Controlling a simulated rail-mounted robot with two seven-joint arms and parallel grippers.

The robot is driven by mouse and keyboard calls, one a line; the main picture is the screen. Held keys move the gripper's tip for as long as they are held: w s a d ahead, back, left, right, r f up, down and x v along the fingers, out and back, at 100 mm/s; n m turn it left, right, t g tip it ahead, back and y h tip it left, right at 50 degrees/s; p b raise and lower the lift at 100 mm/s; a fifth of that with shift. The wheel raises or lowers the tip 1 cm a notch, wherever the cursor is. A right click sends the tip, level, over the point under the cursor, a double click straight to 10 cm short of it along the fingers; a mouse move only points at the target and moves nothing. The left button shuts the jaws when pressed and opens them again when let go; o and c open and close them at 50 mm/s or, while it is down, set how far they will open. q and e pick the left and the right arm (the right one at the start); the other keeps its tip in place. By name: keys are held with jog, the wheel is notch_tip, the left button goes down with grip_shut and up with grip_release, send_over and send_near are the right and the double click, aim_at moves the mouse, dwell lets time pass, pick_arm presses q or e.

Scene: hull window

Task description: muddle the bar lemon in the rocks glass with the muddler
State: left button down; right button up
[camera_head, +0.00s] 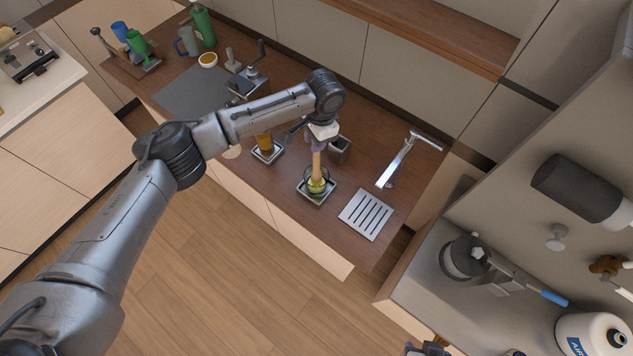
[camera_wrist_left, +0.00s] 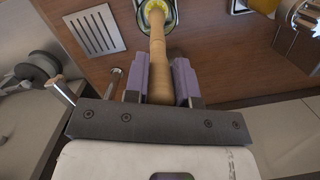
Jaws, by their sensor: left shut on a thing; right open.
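My left gripper (camera_head: 318,146) is shut on the wooden muddler (camera_head: 316,166), which points down into the rocks glass. The muddler also shows between the purple finger pads in the left wrist view (camera_wrist_left: 158,60). The rocks glass (camera_head: 327,181) stands on a small square tray (camera_head: 318,200) on the brown counter. The yellow bar lemon (camera_head: 316,187) is in the glass at the muddler's lower end; whether they touch is hard to tell. My right gripper (camera_head: 428,349) shows only in part at the bottom edge, apart from the counter.
A slotted metal drain plate (camera_head: 367,215) and a tap (camera_head: 400,165) are right of the glass. An amber drink (camera_head: 264,143) on another tray and a dark metal cup (camera_head: 340,149) stand close by. Bottles (camera_head: 203,25) and a hand-cranked tool (camera_head: 248,80) are farther left.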

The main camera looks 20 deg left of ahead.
pick_arm(q)
jog(key=shift+f, duration=0.15)
jog(key=shift+f, duration=0.75)
jog(key=shift+f+b, duration=0.35)
jog(key=shift+f, duration=0.3)
jog(key=shift+r, duration=1.5)
